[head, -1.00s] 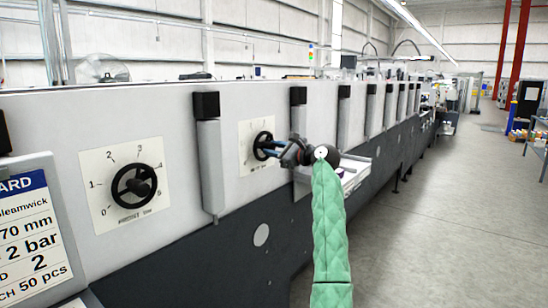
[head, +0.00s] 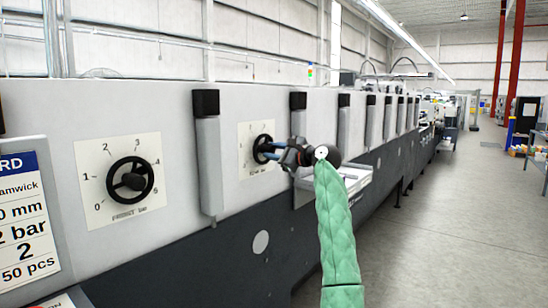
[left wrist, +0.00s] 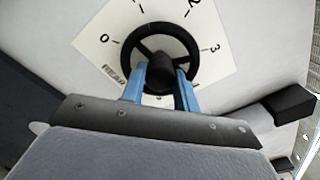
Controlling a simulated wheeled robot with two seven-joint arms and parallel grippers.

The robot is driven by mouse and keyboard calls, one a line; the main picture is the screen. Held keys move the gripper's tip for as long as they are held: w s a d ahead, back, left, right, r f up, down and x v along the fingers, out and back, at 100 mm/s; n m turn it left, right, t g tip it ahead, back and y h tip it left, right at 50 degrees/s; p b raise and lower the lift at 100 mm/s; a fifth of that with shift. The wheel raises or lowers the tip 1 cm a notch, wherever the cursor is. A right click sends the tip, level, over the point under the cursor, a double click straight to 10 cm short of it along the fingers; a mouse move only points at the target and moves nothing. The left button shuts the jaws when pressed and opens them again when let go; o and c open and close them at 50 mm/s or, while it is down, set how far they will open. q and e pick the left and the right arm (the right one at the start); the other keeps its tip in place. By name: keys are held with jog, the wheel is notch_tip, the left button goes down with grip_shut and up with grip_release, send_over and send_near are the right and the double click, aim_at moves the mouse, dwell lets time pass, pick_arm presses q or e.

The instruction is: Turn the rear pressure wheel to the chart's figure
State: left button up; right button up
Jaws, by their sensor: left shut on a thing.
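The rear pressure wheel (head: 257,147) is a small black spoked handwheel on a white dial plate (head: 247,130) on the machine's grey side. It fills the top middle of the left wrist view (left wrist: 160,29), where the plate shows 0, 2 and 3 around it. My left gripper (head: 268,149) is at the wheel, its blue fingers shut on the dark central hub (left wrist: 158,78). The wheel's lower part is hidden by the gripper. The chart (head: 22,225), cut off at the left edge, shows "2 bar" and a large "2". My right gripper is not in view.
Black-capped upright covers (head: 208,150) jut out on both sides of the rear dial. A shelf with papers (head: 340,185) lies below my gripper. The aisle floor (head: 440,240) is clear.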

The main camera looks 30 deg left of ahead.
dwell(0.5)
pick_arm(q)
jog(key=o, duration=1)
jog(key=shift+c, duration=0.2)
jog(key=shift+d, duration=0.1)
jog(key=d, duration=0.7)
jog(key=shift+s+d+b, duration=0.3)
jog(key=shift+b, duration=0.05)
